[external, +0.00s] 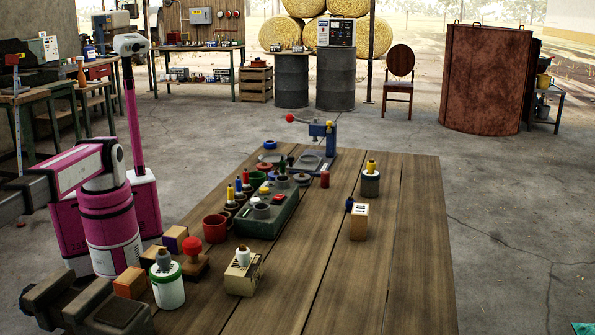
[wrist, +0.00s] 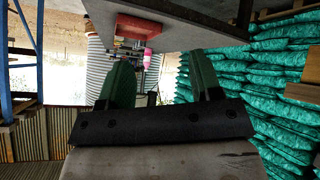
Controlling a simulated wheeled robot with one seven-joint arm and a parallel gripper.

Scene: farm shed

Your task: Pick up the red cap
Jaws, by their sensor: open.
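Several small red things stand on the plank table (external: 395,240) in the external view, and I cannot tell for sure which is the red cap. A small red cylinder (external: 325,179) stands upright near the table's middle. No small red cap shows between or close to the fingers. In the external view my arm leaves the left edge, and I cannot make out the gripper.
A red mug (external: 215,230), red-knobbed stamp (external: 193,254), white jar (external: 168,290) and dark metal vise-like block (external: 92,308) crowd the table's near left. A wooden block (external: 359,222) and yellow-topped pot (external: 370,184) stand right of centre. The table's right side is clear.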

